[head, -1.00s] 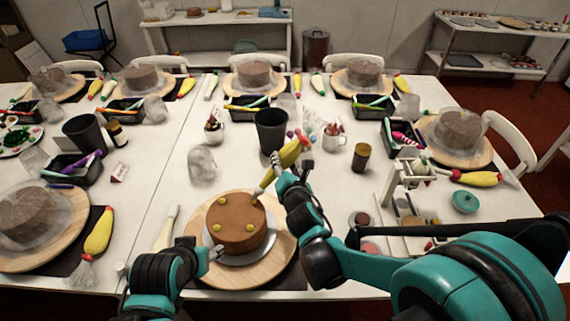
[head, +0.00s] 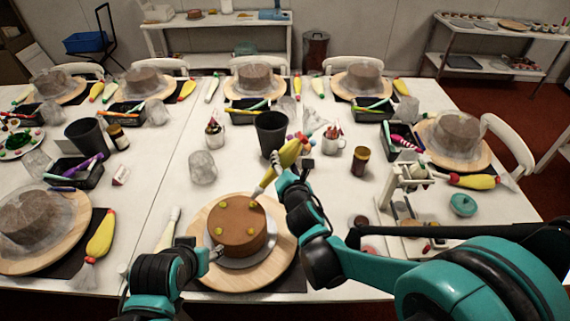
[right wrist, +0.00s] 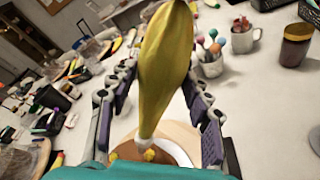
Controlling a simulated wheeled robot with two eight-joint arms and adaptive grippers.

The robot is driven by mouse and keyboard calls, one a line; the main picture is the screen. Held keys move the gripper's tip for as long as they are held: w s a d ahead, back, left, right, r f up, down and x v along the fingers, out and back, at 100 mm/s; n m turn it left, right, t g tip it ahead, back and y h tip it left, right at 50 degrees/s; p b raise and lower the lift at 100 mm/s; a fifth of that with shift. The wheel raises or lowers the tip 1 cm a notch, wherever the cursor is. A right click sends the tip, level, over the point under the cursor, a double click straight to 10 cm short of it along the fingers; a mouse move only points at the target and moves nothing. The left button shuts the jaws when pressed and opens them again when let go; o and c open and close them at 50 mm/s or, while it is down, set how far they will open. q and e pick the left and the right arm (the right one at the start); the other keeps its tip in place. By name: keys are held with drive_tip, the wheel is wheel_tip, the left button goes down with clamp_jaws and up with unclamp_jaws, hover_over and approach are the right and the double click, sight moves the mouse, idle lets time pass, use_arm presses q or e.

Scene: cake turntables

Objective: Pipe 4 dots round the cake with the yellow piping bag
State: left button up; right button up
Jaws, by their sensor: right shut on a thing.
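The brown cake (head: 237,222) sits on a grey disc on the round wooden turntable (head: 275,262) at the front middle. Several yellow dots (head: 219,231) are on the cake's top, spread near its edge. My right gripper (head: 296,163) is shut on the yellow piping bag (head: 289,154), which is tilted with its pale nozzle down at the cake's back right edge, close to a dot. The bag also fills the middle of the right wrist view (right wrist: 166,70). My left gripper (head: 214,252) is at the front left side of the cake; its fingers are too small to judge.
A dark cup (head: 271,132), a mug (head: 334,139) and an amber jar (head: 360,160) stand behind the cake. A crumpled clear cover (head: 203,167) lies to the left. Another yellow bag (head: 101,234) lies far left. A white stand (head: 408,195) is at right.

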sight(284, 151)
drive_tip(key=shift+r, duration=0.45)
wheel_tip(284, 151, up, 3)
drive_tip(key=p, duration=0.2)
drive_tip(key=shift+p, duration=0.35)
idle(0.3)
